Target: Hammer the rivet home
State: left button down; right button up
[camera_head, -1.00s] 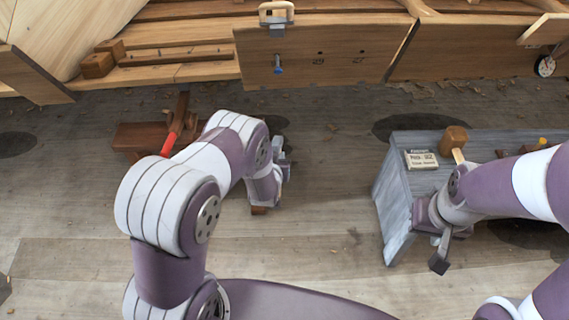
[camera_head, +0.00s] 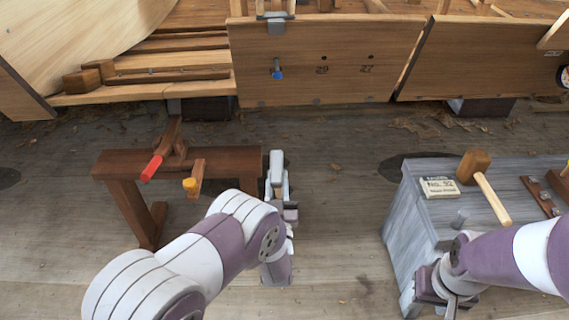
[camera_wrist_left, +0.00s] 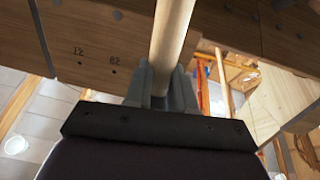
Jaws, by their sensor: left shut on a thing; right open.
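My left gripper (camera_head: 277,165) is below the plank, apart from the blue-ended piece. In the left wrist view it (camera_wrist_left: 160,90) is shut on a pale round wooden shaft (camera_wrist_left: 172,40), whose far end is out of view. In the head view the shaft is not clear. A wooden mallet (camera_head: 474,166) lies on the grey bench. My right gripper (camera_head: 440,303) is open, low at the bench's left side.
The grey bench (camera_head: 400,225) bears a label card (camera_head: 439,188). A brown trestle (camera_head: 125,165) with a red-ended lever (camera_head: 152,167) and a yellow-ended wooden piece (camera_head: 192,184) stands left of my left gripper. A clamp (camera_head: 277,25) sits on the plank's top edge.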

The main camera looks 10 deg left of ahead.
pick_arm(q)
notch_tip(320, 180, up, 13)
jog(key=s+d+n+y, duration=0.1)
jog(key=shift+d+r+g+y+p, duration=0.15)
jog(key=shift+d+g+y+p, duration=0.15)
jog(key=shift+y+p, duration=0.1)
jog(key=x, duration=0.9)
jog(key=v, duration=0.9)
